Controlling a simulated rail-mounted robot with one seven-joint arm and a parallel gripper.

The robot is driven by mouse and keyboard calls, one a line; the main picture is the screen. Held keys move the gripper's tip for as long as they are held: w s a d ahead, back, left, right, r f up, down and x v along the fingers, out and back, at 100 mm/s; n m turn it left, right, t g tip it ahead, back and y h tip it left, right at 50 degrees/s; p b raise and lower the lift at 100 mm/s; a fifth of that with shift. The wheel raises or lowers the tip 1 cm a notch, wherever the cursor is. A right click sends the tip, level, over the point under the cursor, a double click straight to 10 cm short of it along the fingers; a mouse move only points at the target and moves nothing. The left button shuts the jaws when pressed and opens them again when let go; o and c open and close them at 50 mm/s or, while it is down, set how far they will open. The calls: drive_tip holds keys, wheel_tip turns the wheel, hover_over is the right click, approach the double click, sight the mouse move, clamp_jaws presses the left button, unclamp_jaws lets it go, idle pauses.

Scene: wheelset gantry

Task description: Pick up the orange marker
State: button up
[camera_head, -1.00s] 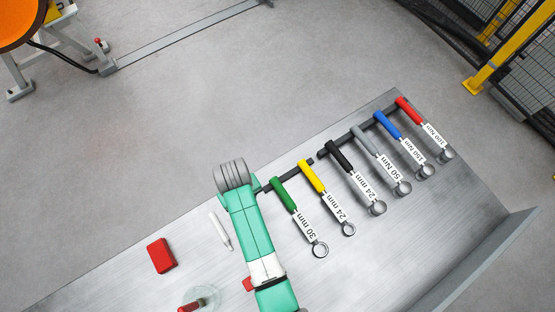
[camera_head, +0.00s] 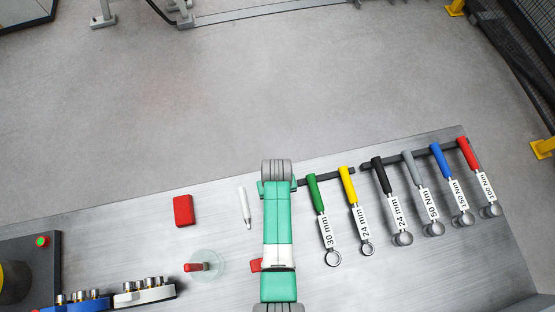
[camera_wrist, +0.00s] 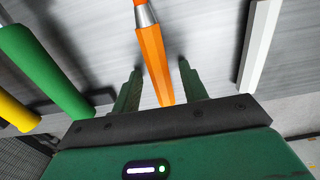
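The orange marker (camera_wrist: 154,55) shows in the wrist view, with a silver band near its far end. Its near end reaches down between the fingers of my gripper (camera_wrist: 159,68) as seen in the picture. The two green fingers are apart, with a visible gap to the marker on each side. I cannot tell the height between fingers and marker. In the head view my green arm hides the marker and the fingers.
A white marker (camera_head: 245,207) lies left of my arm; it also shows in the wrist view (camera_wrist: 259,45). The green-handled wrench (camera_head: 316,195) is close on the right, among several wrenches. A red block (camera_head: 183,210) and a clear round dish (camera_head: 208,259) stand left.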

clamp_jaws()
wheel_tip(320, 180, up, 10)
drive_tip(key=shift+p, duration=0.4)
